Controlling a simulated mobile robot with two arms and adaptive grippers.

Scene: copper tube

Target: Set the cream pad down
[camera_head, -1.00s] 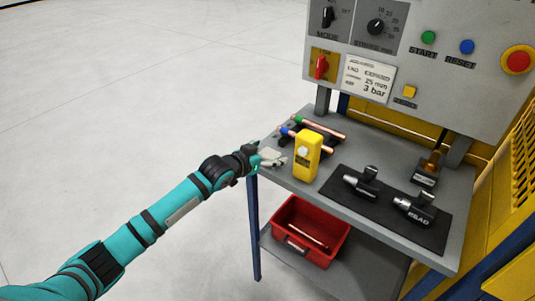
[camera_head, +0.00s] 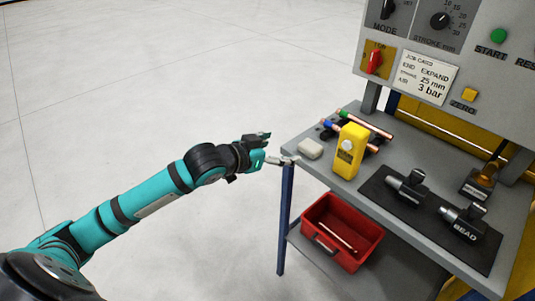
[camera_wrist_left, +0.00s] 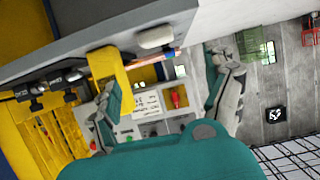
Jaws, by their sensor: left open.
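The cream pad (camera_head: 310,148) lies on the grey table top near its left corner, left of the yellow box-shaped device (camera_head: 349,150). In the left wrist view the pad (camera_wrist_left: 156,37) shows near the table edge, apart from the fingers. My left gripper (camera_head: 273,150) is open and empty, just left of the pad, by the table's left corner. Its spread fingers also show in the left wrist view (camera_wrist_left: 165,80). My right gripper is in neither view.
Copper tubes with green and blue ends (camera_head: 358,125) lie behind the yellow device. A black mat (camera_head: 420,220) with two tool heads is at right. A red bin (camera_head: 343,230) stands on the lower shelf. A control panel (camera_head: 455,50) rises behind. The floor at left is clear.

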